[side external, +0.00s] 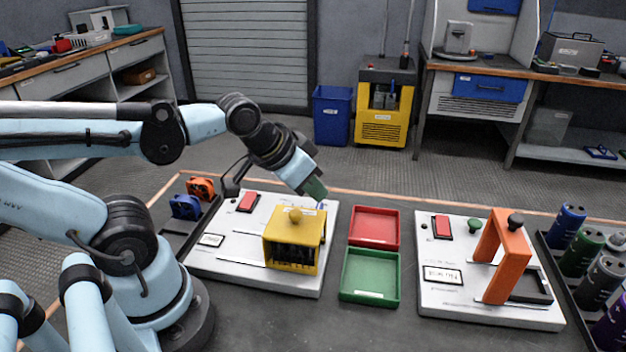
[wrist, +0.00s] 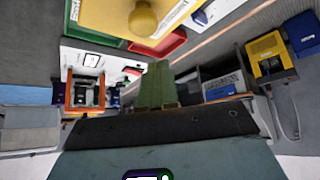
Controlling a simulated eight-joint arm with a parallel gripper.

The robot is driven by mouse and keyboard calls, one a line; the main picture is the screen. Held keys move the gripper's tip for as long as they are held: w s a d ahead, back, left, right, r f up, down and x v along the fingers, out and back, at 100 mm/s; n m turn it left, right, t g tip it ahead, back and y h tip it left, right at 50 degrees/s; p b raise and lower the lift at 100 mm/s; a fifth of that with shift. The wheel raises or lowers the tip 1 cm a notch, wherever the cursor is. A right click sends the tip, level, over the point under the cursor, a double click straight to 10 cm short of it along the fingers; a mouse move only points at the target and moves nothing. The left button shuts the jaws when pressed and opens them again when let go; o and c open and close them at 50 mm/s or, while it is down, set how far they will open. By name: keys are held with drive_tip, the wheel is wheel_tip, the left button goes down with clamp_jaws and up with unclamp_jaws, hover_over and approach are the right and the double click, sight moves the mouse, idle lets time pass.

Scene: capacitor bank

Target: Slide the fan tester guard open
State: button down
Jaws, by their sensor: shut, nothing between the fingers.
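The yellow guard (side external: 291,252) of the fan tester is a slotted box with a round yellow knob (side external: 294,214) on top. It stands at the right part of the white tester base (side external: 225,268). What is inside the guard is hard to make out. My gripper (side external: 316,192) is above and behind the guard, near the base's far right corner, apart from the knob. In the wrist view my green fingers (wrist: 158,88) are together and empty. The guard (wrist: 110,14) and its knob (wrist: 143,19) show large at the top of that view.
A red button (side external: 248,202) is on the base. Left is a rack with orange (side external: 200,187) and blue (side external: 185,206) fans. Right are a red tray (side external: 374,228), a green tray (side external: 370,276) and a second tester with an orange guard (side external: 502,255). Capacitors (side external: 567,226) stand far right.

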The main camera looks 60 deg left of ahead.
sight(295, 212)
drive_tip(key=c, duration=1.5)
unclamp_jaws()
drive_tip(key=shift+r, duration=0.15)
drive_tip(key=o, duration=0.3)
drive_tip(key=s+r+m+g, duration=0.1)
drive_tip(key=r+m+g, duration=0.1)
drive_tip(key=m, duration=0.1)
drive_tip(key=s+r+m+g, duration=0.1)
drive_tip(key=r+m+g, duration=0.1)
drive_tip(key=m, duration=0.1)
drive_tip(key=s+r+m+g, duration=0.1)
drive_tip(key=r+m+g, duration=0.2)
drive_tip(key=shift+s+d, duration=0.2)
drive_tip(key=shift+s, duration=0.2)
drive_tip(key=shift+o, duration=0.2)
drive_tip(key=shift+f, duration=4.4)
drive_tip(key=shift+c, duration=0.3)
clamp_jaws()
